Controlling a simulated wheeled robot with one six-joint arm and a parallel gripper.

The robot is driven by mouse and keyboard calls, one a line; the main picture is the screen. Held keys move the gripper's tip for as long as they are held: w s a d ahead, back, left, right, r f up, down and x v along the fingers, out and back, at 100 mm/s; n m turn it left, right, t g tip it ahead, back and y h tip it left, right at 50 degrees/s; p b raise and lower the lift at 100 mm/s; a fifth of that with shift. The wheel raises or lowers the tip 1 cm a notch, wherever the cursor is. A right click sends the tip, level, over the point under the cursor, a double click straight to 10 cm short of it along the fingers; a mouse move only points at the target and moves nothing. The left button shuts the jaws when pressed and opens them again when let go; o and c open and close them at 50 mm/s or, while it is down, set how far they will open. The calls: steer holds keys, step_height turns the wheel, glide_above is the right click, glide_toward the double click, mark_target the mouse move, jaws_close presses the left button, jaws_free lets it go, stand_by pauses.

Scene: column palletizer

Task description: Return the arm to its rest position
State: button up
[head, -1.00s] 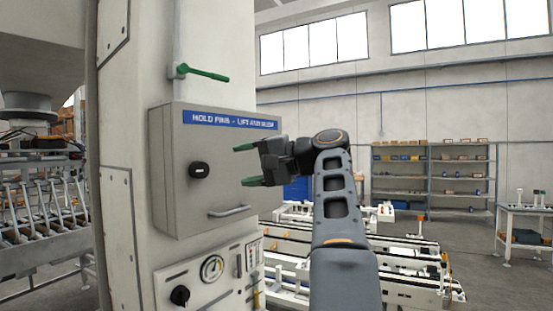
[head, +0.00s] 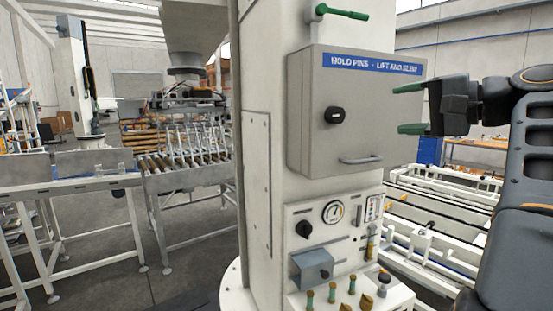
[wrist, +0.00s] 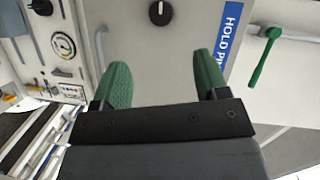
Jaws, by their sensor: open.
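My gripper (head: 409,109) is at the right of the head view, with its two green fingers apart and nothing between them. It points left, beside the right edge of a closed grey box (head: 300,120) with a blue "HOLD PINS - LIFT AND SLEW" label. In the wrist view my gripper (wrist: 165,85) shows both green fingertips spread in front of the same box door (wrist: 135,40). I cannot tell whether a fingertip touches the box. My arm folds up at the right edge of the head view.
The box sits on a white column (head: 258,60) with a green-handled lever (head: 342,12) above it. A gauge panel (head: 330,225) and a ledge with several green and brass pegs (head: 345,300) are below. A roller conveyor (head: 185,165) stands left; white rails (head: 440,215) lie right.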

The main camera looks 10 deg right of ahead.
steer(key=w+d+f+m+h, duration=0.4)
steer(key=d+f+h, duration=0.3)
steer(key=f, duration=0.5)
step_height(320, 180, down, 13)
steer(key=a+g+h, duration=0.1)
steer(key=a+g, duration=0.1)
steer(key=g, duration=0.2)
steer(key=s+a+f+n+g, duration=0.2)
steer(key=s+a+f+n, duration=0.2)
steer(key=a+f, duration=0.6)
steer(key=s+a+f+n+g+h, duration=0.1)
steer(key=s+a+f+n+g, duration=0.2)
steer(key=a+f+n, duration=0.6)
steer(key=shift+s+a+f, duration=0.55)
steer(key=shift+s+a, duration=0.1)
steer(key=shift+a, duration=1.2)
